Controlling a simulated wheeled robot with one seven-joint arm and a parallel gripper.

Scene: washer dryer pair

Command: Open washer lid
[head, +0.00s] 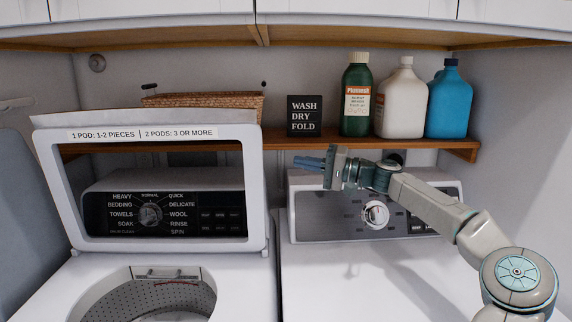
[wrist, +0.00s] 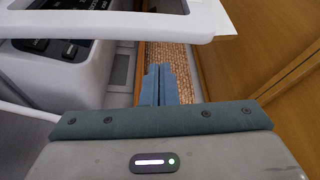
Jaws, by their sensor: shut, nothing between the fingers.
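The washer lid (head: 257,195), a white frame with a clear window and a label strip along its top, stands raised at the left, in front of the washer's control panel (head: 150,214). The washer's drum opening (head: 165,297) is uncovered below it. My gripper (head: 297,162) is to the right of the lid's upper right corner, apart from it and empty, its blue fingers pointing left. In the wrist view my gripper's fingers (wrist: 158,70) are together, and a white bar that looks like the lid's frame (wrist: 110,24) crosses the top.
The dryer's control panel (head: 345,213) lies behind and below my gripper. A wooden shelf (head: 430,146) above holds a green bottle (head: 357,100), a white bottle (head: 403,100), a blue bottle (head: 450,103) and a black sign (head: 305,116). A wicker basket (head: 205,105) is behind the lid.

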